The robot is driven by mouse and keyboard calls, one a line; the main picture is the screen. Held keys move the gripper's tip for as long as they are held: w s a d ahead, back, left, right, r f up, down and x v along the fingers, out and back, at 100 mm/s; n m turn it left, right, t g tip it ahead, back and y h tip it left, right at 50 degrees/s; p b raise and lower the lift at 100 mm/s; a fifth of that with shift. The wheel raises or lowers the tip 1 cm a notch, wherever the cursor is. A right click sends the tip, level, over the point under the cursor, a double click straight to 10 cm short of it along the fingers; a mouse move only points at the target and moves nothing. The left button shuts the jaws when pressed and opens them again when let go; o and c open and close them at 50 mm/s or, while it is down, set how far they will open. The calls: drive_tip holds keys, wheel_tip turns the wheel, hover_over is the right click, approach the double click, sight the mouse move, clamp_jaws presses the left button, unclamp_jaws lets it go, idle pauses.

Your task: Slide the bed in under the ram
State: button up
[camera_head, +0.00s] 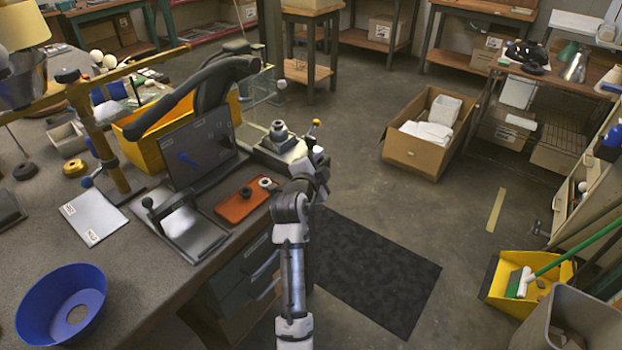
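I take the bed to be the flat grey plate (198,238) with a white pad (180,222) and an upright black handle (153,212) at its left side. It lies on the bench, drawn out in front of a dark upright panel (201,148) with a blue mark. A thick dark grey arm (190,97) rises behind the panel. The ram itself is not clearly visible. My arm reaches up from the bottom, right of the bed, and ends near the bench's right corner. My gripper's fingers cannot be made out, and it is apart from the bed.
An orange tray (234,208) with small round parts lies right of the bed. A yellow bin (150,146) stands behind, a brass stand (108,150) and white sheet (93,216) to the left. A blue bowl (36,318) is at the front left.

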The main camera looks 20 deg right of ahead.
drive_tip(key=b+v, duration=0.2)
drive_tip(key=v, duration=1)
drive_tip(key=shift+s+b, duration=0.25)
drive_tip(key=shift+b, duration=0.05)
drive_tip(key=shift+a, duration=0.15)
